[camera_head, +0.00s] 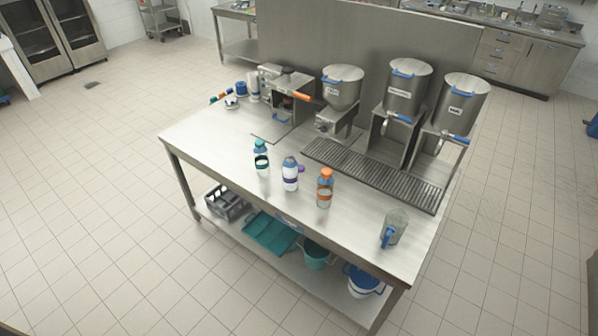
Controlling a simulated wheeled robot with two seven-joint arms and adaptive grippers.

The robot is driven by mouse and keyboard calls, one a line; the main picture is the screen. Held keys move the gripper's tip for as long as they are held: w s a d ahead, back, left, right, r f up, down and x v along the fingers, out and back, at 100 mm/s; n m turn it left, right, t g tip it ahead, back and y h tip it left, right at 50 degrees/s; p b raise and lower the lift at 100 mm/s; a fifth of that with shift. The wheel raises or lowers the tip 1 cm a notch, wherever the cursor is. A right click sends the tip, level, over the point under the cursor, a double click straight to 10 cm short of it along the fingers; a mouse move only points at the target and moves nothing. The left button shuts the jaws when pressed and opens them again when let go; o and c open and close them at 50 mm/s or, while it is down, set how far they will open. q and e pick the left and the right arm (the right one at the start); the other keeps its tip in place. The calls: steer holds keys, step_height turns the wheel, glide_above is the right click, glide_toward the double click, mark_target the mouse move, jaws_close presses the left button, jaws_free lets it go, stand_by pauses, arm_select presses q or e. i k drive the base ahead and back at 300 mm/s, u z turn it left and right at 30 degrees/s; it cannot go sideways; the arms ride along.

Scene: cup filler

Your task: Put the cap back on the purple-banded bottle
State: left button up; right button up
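The purple-banded bottle (290,176) stands upright near the front edge of the steel table (215,147). It is whitish with a purple band, and its top shows no purple cap. A small purple cap (300,168) lies on the table just behind and to the right of the bottle. A bottle with a teal cap (261,158) stands to its left. A bottle with an orange cap (325,188) stands to its right. Neither of my grippers shows in the head view.
Metal dispensers with hoppers (342,88) stand along the table's back, with a drip grate (375,172) before them. A clear jug with a blue handle (393,228) stands at the right front. The lower shelf holds a grey crate (226,203), a teal tray (270,235) and buckets (316,255). The floor is clear.

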mark_target(290, 166)
steer(key=u, duration=0.45)
steer(key=i, duration=0.65)
steer(key=u, duration=0.65)
steer(key=i, duration=1.8)
steer(key=z, duration=0.85)
